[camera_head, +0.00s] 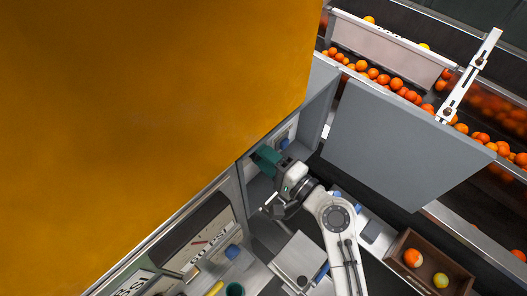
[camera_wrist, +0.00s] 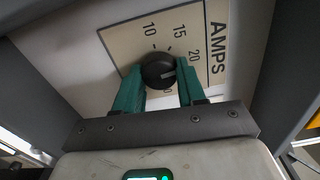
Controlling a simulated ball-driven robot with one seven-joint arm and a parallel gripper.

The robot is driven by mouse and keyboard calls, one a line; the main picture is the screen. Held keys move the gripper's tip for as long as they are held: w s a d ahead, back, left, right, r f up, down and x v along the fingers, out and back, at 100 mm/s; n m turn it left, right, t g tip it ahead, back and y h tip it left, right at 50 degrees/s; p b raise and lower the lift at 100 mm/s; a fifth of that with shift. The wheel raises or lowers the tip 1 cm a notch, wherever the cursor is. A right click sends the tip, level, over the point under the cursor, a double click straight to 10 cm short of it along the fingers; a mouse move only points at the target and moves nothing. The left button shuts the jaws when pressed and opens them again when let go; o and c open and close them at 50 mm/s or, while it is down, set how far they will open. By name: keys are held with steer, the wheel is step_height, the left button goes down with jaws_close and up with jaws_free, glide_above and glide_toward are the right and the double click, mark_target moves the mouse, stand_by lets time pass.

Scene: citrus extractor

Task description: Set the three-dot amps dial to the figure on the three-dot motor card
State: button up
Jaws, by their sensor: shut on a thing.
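The amps dial is a black round knob (camera_wrist: 158,70) on a cream scale plate (camera_wrist: 205,30) marked AMPS. The figures 10, 15 and 20 show; another figure below the knob is partly hidden. In the head view my gripper (camera_head: 266,158) reaches into an open grey cabinet, and the knob is hidden there. I see no dots by the dial and cannot make out the three-dot motor card.
The cabinet's open grey door (camera_head: 400,145) stands right of my arm. A large orange-yellow surface (camera_head: 140,110) fills the upper left. A gauge panel (camera_head: 205,238) is at the lower left. A brown crate (camera_head: 440,262) with fruit is at the lower right. Oranges (camera_head: 383,79) line a conveyor behind.

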steer(key=shift+m, duration=0.6)
steer(key=shift+f, duration=0.1)
steer(key=o, duration=1.1)
steer(key=shift+c, duration=0.2)
steer(key=b+v, duration=0.2)
steer(key=v, duration=0.8)
steer(key=shift+s+d, duration=0.25)
steer(key=shift+d, duration=0.1)
